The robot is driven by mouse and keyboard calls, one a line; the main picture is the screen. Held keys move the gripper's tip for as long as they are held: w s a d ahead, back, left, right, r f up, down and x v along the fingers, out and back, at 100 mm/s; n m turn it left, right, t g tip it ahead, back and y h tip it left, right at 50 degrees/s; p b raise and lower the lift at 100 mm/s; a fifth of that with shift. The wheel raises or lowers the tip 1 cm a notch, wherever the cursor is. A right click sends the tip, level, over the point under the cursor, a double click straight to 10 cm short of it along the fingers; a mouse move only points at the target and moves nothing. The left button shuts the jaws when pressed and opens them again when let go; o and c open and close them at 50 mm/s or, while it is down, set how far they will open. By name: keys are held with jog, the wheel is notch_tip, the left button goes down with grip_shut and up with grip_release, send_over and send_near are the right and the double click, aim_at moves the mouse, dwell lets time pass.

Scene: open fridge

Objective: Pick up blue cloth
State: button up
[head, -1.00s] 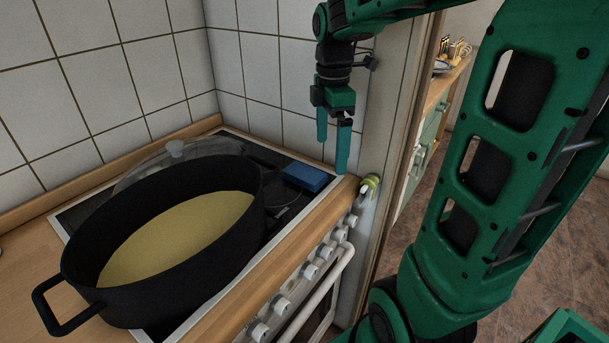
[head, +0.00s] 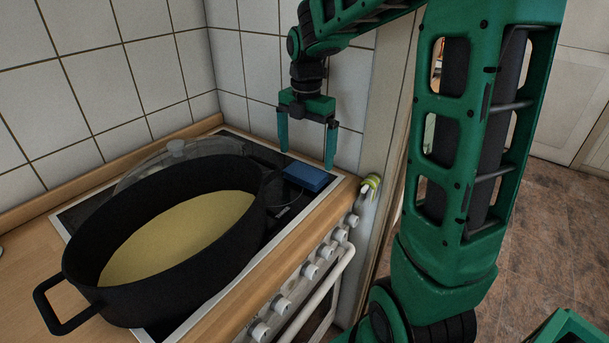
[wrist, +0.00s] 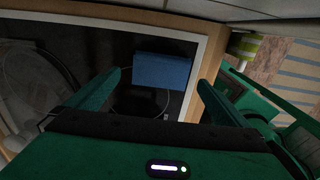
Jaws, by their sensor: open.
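The blue cloth (head: 309,177) is a small folded block. It lies flat on the dark stovetop near its back right corner, beside the big pot. It also shows in the wrist view (wrist: 162,71), ahead of my fingers and between their lines. My gripper (head: 307,158) is open and empty, pointing down just above the cloth, one finger on its left and one on its right in the picture. The wrist view shows both fingers (wrist: 160,93) spread apart. I cannot tell the exact height of the fingertips above the cloth.
A large black pot (head: 85,240) with yellowish contents stands left of the cloth. A glass lid (head: 176,150) lies behind it. The tiled wall (head: 252,60) is close behind, and a grey panel edge (head: 384,110) stands to the right. A green-and-white object (head: 370,186) sits at the stove corner.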

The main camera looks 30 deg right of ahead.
aim_at(305, 170)
jog(key=shift+a+f, duration=0.1)
jog(key=shift+f, duration=2.55)
jog(key=c, duration=0.9)
